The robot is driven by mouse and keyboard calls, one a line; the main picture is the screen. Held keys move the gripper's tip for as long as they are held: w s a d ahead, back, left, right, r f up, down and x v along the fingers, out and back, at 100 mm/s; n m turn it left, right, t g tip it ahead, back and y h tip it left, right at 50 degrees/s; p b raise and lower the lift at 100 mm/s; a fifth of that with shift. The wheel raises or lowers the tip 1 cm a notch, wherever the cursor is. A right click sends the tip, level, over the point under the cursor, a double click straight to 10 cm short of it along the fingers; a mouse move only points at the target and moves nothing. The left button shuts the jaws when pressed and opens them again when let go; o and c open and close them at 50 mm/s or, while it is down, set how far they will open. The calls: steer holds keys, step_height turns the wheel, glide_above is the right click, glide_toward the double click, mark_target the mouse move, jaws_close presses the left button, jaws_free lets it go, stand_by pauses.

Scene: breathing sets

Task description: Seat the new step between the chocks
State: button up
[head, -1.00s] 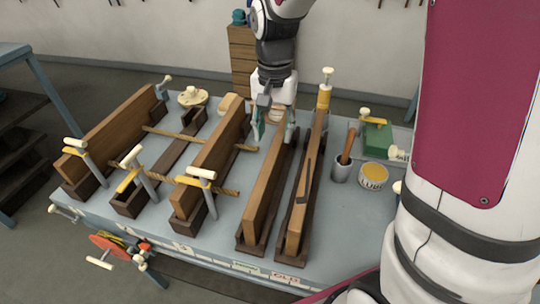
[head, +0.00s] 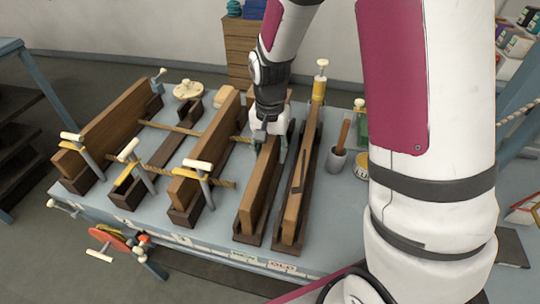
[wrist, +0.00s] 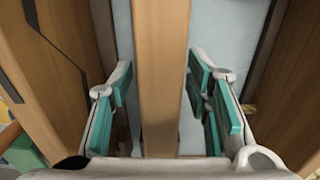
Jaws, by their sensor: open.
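The new step (head: 258,190) is a plain wooden board standing on edge in a dark holder behind the NEW label; it also shows in the middle of the wrist view (wrist: 162,75). My open gripper (head: 270,148) is over its far half. In the wrist view the teal-padded fingers (wrist: 160,95) stand on both sides of the board, with a gap on each side. The dark chocks (head: 127,190) (head: 192,110) are at the near and far ends of a dark strip between two upright wooden boards. The space between these chocks holds no step.
The cracked old step (head: 297,190) stands close to the right of the new one. Clamps (head: 130,157) and twisted ropes (head: 170,127) cross around the two left boards (head: 110,125) (head: 207,140). A grey cup (head: 336,164) stands to the right.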

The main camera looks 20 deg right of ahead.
jaws_close()
steer(key=shift+r, duration=0.1)
